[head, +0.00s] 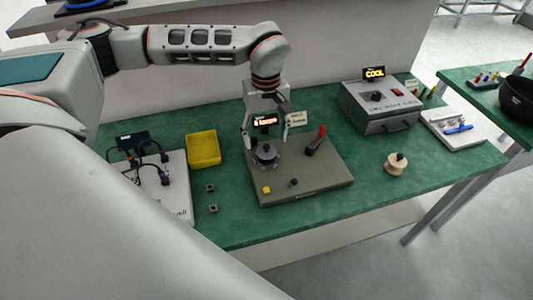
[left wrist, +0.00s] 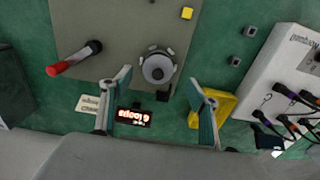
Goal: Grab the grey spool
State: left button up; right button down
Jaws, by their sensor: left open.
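The grey spool (head: 266,155), round with a dark knob on top, stands on an olive base plate (head: 325,178) in the head view. It also shows in the left wrist view (left wrist: 157,66), near the centre. My left gripper (head: 267,139) is open and points down over the spool. In the left wrist view its two fingertips (left wrist: 160,80) are spread wide, with the spool between and slightly beyond them. The fingers look apart from the spool, and nothing is held. My right gripper is not in view.
A yellow bin (head: 203,149) and a wired white box (head: 165,190) stand left. A wooden spool (head: 396,165) and a grey box (head: 381,107) stand right.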

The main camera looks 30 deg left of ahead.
aim_at(267, 145)
pick_arm(q)
jog(key=f, duration=0.6)
jog(key=shift+w, duration=0.25)
jog(key=shift+c, duration=0.4)
jog(key=c, duration=1.2)
jog(key=shift+r, duration=0.1)
